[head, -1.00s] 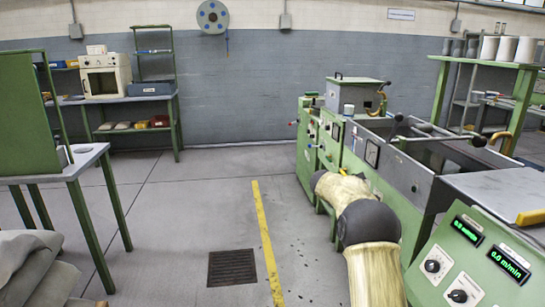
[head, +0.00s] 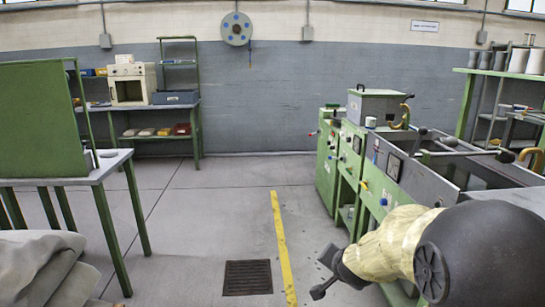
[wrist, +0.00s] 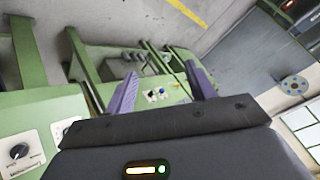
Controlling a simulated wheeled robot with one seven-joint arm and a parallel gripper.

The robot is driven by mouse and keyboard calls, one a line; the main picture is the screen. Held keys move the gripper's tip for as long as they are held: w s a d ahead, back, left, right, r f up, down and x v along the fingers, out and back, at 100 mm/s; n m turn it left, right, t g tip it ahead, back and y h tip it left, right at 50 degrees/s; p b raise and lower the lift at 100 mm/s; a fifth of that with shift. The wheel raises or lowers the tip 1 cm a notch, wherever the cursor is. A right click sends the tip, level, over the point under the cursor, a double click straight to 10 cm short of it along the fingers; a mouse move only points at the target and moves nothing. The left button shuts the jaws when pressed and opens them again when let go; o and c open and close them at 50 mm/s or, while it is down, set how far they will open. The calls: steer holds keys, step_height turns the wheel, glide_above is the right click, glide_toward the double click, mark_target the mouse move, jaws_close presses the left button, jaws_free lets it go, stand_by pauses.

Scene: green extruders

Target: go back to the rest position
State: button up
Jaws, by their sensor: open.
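My gripper (head: 322,276) shows in the head view at the lower middle, over the floor just left of the green extruder machine (head: 357,165). My arm runs to it from the lower right, with a large dark joint close to the camera. In the wrist view the two purple fingers of my gripper (wrist: 160,68) stand apart with nothing between them. Green machine panels and frames lie beyond the fingers there, and a dial panel (wrist: 20,150) is at the lower left.
A grey-topped green table (head: 110,165) stands at the left, with grey cloth (head: 45,265) below it. A floor drain (head: 247,277) and a yellow line (head: 283,245) mark the open floor between table and machine. A shelf bench (head: 180,105) stands at the back wall.

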steer(key=s+f+n+g, duration=0.3)
steer(key=s+f+n, duration=0.1)
steer(key=s, duration=0.6)
steer(key=s+f+n+g, duration=0.3)
steer(key=s+n+g, duration=0.1)
steer(key=s, duration=0.6)
step_height(320, 180, up, 32)
steer(key=p, duration=3.2)
steer(key=shift+a, duration=0.45)
steer(key=shift+s+f, duration=0.1)
steer(key=shift+c, duration=0.2)
